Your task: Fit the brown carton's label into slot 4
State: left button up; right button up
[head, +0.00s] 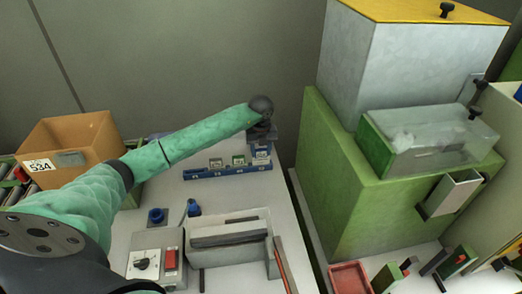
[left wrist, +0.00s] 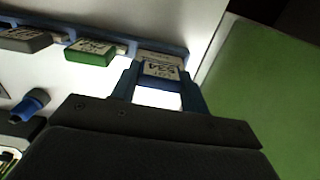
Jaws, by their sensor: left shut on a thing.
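The brown carton (head: 85,140) stands at the left in the head view, with a white "534" label on its side. My left gripper (left wrist: 158,88) is shut on a small blue label block (left wrist: 161,70) whose white face reads "534". It is at the right end of the blue slotted rail (head: 220,173), which also crosses the top of the left wrist view (left wrist: 120,38). I cannot tell whether the block is seated in the end slot or just in front of it. My right gripper is not in view.
A grey block (left wrist: 25,39) and a green block (left wrist: 91,52) sit along the rail to the left. A blue knob (head: 156,216), a switch box (head: 155,262) and a grey trough (head: 232,234) are nearer. A large green machine (head: 335,180) stands close on the right.

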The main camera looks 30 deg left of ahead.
pick_arm(q)
jog(key=shift+f+b, duration=0.75)
jog(key=shift+f, duration=0.3)
dwell(0.7)
jog(key=o, duration=1)
jog(key=shift+o, duration=0.2)
jog(key=shift+r, duration=0.15)
jog(key=shift+r, duration=0.3)
notch_tip(320, 180, up, 6)
jog(key=shift+f+b, duration=0.1)
jog(key=shift+b, duration=1.15)
jog(key=shift+r, duration=0.55)
